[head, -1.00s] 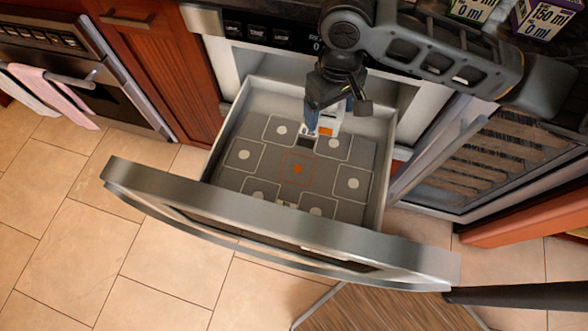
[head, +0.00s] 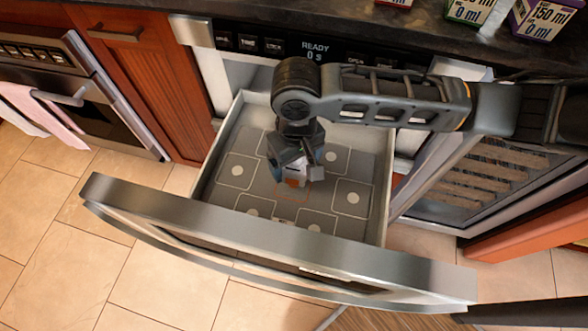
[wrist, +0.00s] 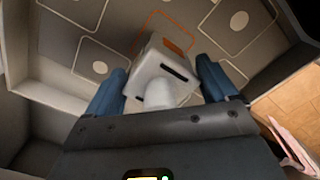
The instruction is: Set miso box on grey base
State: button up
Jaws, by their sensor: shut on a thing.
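My gripper (head: 297,168) is shut on the miso box (head: 297,179), a small white box with an orange patch, inside the open drawer. The wrist view shows the box (wrist: 168,66) tilted between my blue fingers (wrist: 160,78). The grey base (head: 350,172) is the drawer floor, printed with pale rounded squares and dots. Its orange-outlined square (wrist: 157,17) lies just beyond the box in the wrist view and is partly hidden by it. I cannot tell whether the box touches the base.
The drawer's metal front (head: 270,245) and pale side walls (head: 379,195) surround the base. The microwave panel (head: 313,50) is behind. A rack cabinet (head: 470,180) stands at the right, and cartons (head: 535,18) sit on the counter. The rest of the base looks clear.

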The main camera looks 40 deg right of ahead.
aim_at(294, 172)
jog(key=shift+w+a+f, duration=0.15)
jog(key=shift+a+f, duration=0.05)
jog(key=shift+f, duration=0.2)
jog(key=shift+f+b, duration=0.3)
jog(key=shift+f, duration=1.4)
jog(key=shift+f, duration=0.2)
jog(key=o, duration=0.9)
jog(key=shift+r, duration=0.2)
notch_tip(294, 172, up, 12)
jog(key=shift+r+p, duration=0.1)
jog(key=shift+p, duration=0.8)
